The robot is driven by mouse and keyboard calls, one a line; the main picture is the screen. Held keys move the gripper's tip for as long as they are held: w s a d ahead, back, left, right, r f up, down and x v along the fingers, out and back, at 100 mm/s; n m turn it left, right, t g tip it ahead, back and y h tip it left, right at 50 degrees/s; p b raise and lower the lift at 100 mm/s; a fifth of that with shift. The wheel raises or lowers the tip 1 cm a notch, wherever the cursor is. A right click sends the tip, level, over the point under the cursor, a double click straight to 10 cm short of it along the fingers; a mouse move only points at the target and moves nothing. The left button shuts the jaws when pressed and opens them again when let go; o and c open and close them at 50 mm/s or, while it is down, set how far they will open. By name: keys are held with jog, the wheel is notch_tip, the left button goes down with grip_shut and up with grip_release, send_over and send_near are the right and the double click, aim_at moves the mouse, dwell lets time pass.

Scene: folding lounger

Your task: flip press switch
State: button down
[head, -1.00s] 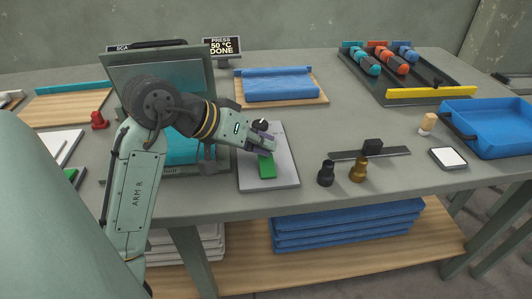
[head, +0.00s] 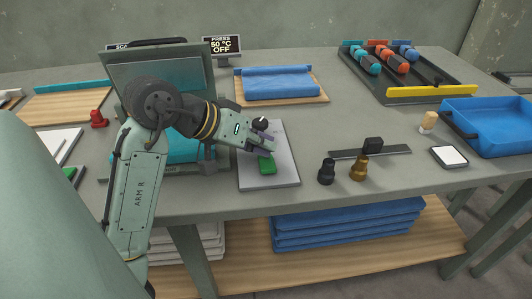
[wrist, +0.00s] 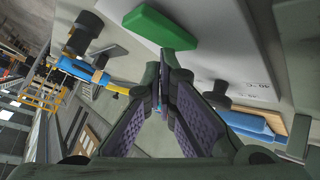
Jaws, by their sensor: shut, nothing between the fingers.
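A green rocker switch (head: 267,167) sits on a pale control panel (head: 284,165) on the bench. It also shows in the wrist view (wrist: 162,31). A black knob (head: 260,124) is on the same panel, beyond the switch. My gripper (head: 271,149) is shut and empty, with its fingertips just above the far end of the switch; contact cannot be told. In the wrist view the closed fingertips (wrist: 168,66) are close to the switch. The press display (head: 221,46) reads "PRESS 50 °C OFF". The press (head: 160,62) stands open, partly hidden by my arm.
A black fitting (head: 326,172) and a brass fitting (head: 358,169) stand right of the panel, near a dark rail (head: 395,152). A folded blue cloth (head: 277,84) lies on a board behind. A blue tray (head: 495,125) is at the right.

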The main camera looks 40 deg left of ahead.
aim_at(264, 162)
jog(key=shift+r, duration=0.15)
jog(key=shift+s+d+r+p, duration=0.1)
jog(key=shift+r+p, duration=0.5)
jog(key=shift+p, duration=0.05)
jog(key=shift+r, duration=0.15)
jog(key=r+p, duration=0.2)
jog(key=r, duration=0.1)
jog(key=r+p, duration=0.1)
jog(key=p, duration=0.1)
jog(key=shift+s+d+r, duration=0.35)
jog(key=shift+d+r, duration=0.05)
jog(key=shift+s+f, duration=0.1)
jog(key=shift+f, duration=0.05)
